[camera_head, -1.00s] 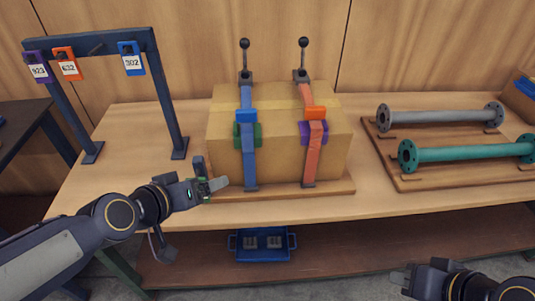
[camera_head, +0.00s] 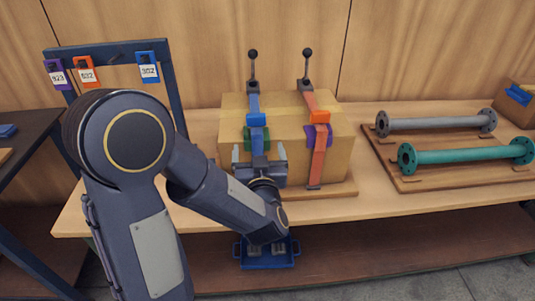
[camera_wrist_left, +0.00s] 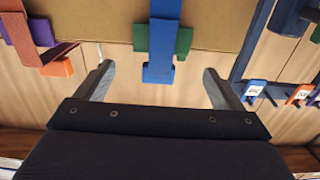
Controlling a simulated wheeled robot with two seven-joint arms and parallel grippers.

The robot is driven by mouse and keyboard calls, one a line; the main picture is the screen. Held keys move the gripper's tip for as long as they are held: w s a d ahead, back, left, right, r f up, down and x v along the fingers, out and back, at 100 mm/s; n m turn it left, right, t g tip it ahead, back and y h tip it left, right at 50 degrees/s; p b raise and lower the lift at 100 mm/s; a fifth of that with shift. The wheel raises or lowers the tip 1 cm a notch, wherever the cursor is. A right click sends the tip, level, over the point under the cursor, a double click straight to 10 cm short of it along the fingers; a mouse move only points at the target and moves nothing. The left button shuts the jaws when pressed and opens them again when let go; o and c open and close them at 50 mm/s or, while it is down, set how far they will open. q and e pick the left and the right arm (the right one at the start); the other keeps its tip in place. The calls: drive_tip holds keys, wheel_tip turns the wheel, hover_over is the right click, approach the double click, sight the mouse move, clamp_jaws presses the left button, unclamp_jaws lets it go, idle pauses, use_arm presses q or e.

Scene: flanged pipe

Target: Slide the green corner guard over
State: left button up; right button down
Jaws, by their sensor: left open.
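The green corner guard (camera_head: 247,138) is on the front of a cardboard box (camera_head: 333,155), behind the blue strap (camera_head: 257,143), which hides its middle. In the left wrist view the guard (camera_wrist_left: 184,41) shows on both sides of the strap (camera_wrist_left: 161,45). My left gripper (camera_head: 259,154) is open in front of the box, just below the guard, with fingers pointing up. In the wrist view its fingertips (camera_wrist_left: 157,72) are spread wide on either side of the strap's lower end, with nothing held. I cannot tell whether it touches the box. My right gripper is out of view.
An orange strap (camera_head: 320,158) with a purple guard (camera_head: 310,137) is right of the blue one. Two levers (camera_head: 307,53) stand behind the box. A rack with tags (camera_head: 149,71) is at left, flanged pipes (camera_head: 465,154) at right. A blue tray (camera_head: 268,262) is below.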

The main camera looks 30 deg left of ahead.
sight(257, 134)
use_arm(q)
drive_tip(key=shift+p+x, duration=0.6)
drive_tip(key=shift+x, duration=3.3)
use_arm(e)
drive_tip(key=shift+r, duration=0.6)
